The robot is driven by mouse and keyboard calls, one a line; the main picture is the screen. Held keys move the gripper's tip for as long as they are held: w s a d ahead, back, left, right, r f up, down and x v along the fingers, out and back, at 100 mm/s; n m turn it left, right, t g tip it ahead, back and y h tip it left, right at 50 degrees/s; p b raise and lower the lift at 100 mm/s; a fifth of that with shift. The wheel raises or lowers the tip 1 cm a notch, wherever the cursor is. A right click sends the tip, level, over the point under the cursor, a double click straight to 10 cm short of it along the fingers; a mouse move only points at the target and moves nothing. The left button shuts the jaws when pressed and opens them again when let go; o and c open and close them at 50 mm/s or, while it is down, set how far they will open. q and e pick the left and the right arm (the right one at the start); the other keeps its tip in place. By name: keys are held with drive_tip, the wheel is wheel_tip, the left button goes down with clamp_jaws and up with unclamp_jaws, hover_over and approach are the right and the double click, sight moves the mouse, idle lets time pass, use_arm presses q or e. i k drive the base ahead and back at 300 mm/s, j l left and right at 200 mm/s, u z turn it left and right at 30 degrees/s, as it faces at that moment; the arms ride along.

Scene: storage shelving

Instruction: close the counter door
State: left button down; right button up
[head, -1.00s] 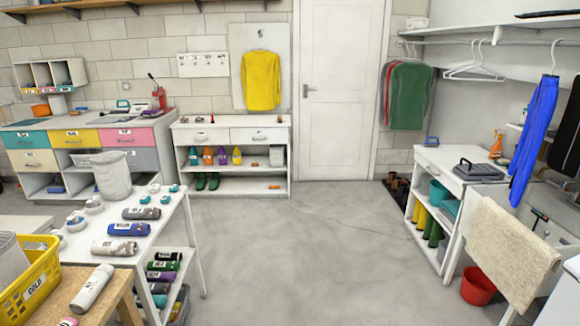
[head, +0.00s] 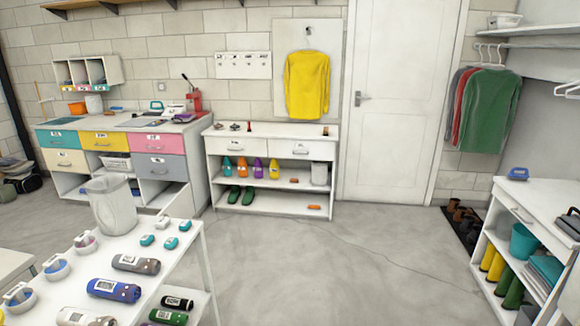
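The counter (head: 190,150) with coloured drawers stands against the back wall at the left in the head view. Its teal, yellow, pink, cream and grey drawer fronts look shut. Below the grey drawer (head: 158,167) is an open compartment with a pale slanted panel (head: 172,198) at its lower right. I cannot tell for sure whether this panel is the counter door standing open. The white bin in front hides part of the counter's lower middle. Neither of my grippers is in view.
A white table (head: 195,252) with bottles and a bin (head: 112,205) stands at front left, before the counter. A low white cabinet (head: 270,205) stands right of the counter. A shelf unit (head: 530,215) is at the right. The middle floor (head: 330,265) is clear.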

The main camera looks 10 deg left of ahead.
sight(181, 207)
drive_tip(key=i+l+u, duration=0.1)
drive_tip(key=i, duration=1.3)
drive_tip(key=i+l+u, duration=0.1)
drive_tip(key=i+u, duration=0.3)
drive_tip(key=i+l+u, duration=0.25)
drive_tip(key=i+u, duration=0.15)
drive_tip(key=i+l+u, duration=0.95)
drive_tip(key=l, duration=0.2)
drive_tip(key=i+l+u, duration=0.15)
drive_tip(key=l, duration=0.2)
drive_tip(key=i+j+z, duration=0.15)
drive_tip(key=i, duration=0.4)
drive_tip(key=i+j+z, duration=0.15)
drive_tip(key=i, duration=0.4)
drive_tip(key=i+j+z, duration=0.1)
drive_tip(key=i+j, duration=0.15)
drive_tip(key=i, duration=0.3)
drive_tip(key=i+j+z, duration=0.15)
drive_tip(key=i+j, duration=0.15)
drive_tip(key=i, duration=0.2)
drive_tip(key=i+j+z, duration=0.15)
drive_tip(key=i+j, duration=0.2)
drive_tip(key=i, duration=0.15)
